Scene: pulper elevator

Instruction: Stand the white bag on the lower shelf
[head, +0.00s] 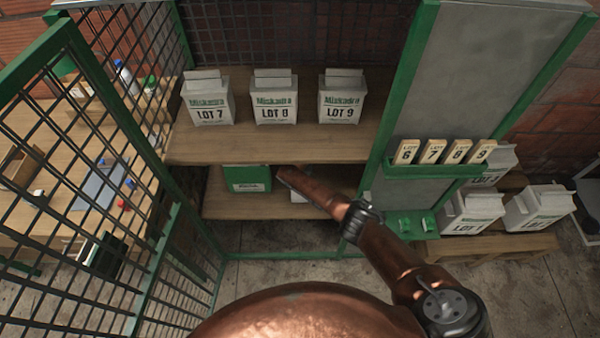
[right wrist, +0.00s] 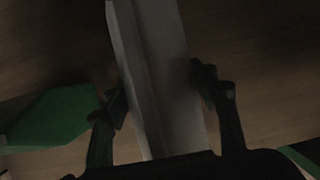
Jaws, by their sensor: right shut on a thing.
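The white bag (right wrist: 155,60) is pale and boxy in the right wrist view, between the two fingers of my right gripper (right wrist: 158,88), which is shut on it. In the head view my right arm reaches in under the upper shelf, and its gripper is mostly hidden there. Only a small pale patch of the bag (head: 299,196) shows beside the arm, over the lower shelf (head: 235,206). I cannot tell whether the bag touches the shelf or stands upright. My left gripper is not in view.
A green box (head: 246,178) stands on the lower shelf, left of my arm. The upper shelf (head: 270,148) holds white bags LOT 7 (head: 209,103), LOT 8 (head: 274,103) and LOT 9 (head: 341,100). A mesh gate (head: 150,285) stands left. More white bags (head: 470,212) are on the right.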

